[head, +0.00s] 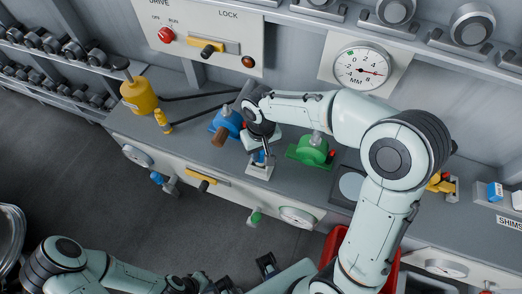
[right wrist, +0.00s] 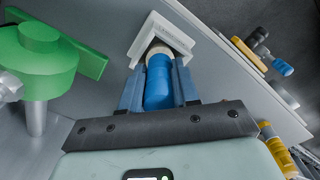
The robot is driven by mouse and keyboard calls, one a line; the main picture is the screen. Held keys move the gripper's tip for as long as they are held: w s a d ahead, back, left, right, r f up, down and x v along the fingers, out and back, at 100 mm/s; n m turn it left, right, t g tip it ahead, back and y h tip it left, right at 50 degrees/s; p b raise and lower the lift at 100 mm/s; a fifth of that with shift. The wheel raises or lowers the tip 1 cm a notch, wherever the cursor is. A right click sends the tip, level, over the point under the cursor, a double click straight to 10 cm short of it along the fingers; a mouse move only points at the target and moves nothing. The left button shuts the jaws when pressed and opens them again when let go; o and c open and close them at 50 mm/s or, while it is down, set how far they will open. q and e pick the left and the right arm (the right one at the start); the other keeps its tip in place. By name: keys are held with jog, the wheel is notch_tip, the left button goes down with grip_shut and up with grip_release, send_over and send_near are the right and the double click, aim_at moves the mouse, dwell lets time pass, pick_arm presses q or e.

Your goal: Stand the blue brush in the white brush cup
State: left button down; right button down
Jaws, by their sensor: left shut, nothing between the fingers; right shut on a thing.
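The blue brush (right wrist: 158,82) is held between the two fingers of my right gripper (right wrist: 159,88). Its pale tan end points at the white brush cup (right wrist: 150,33) and meets the cup's opening in the right wrist view; how deep it sits is hidden. In the head view the white brush cup (head: 259,171) stands near the bench's front edge, with my right gripper (head: 262,148) right above it and a bit of blue brush (head: 259,157) showing. My left gripper (head: 267,264) is shut and empty, low in the head view, away from the bench top.
A green block fixture (head: 311,150) stands right of the cup, and it also shows in the right wrist view (right wrist: 42,60). A blue fixture with a brown end (head: 226,126) stands on the left. A yellow can (head: 135,95) is further left. A red bin (head: 335,243) is below the bench.

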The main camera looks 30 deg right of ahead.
jog(key=shift+f+b, duration=0.4)
jog(key=shift+f, duration=0.2)
dwell(0.3)
jog(key=shift+c, duration=0.9)
grip_release()
jog(key=shift+r, duration=0.1)
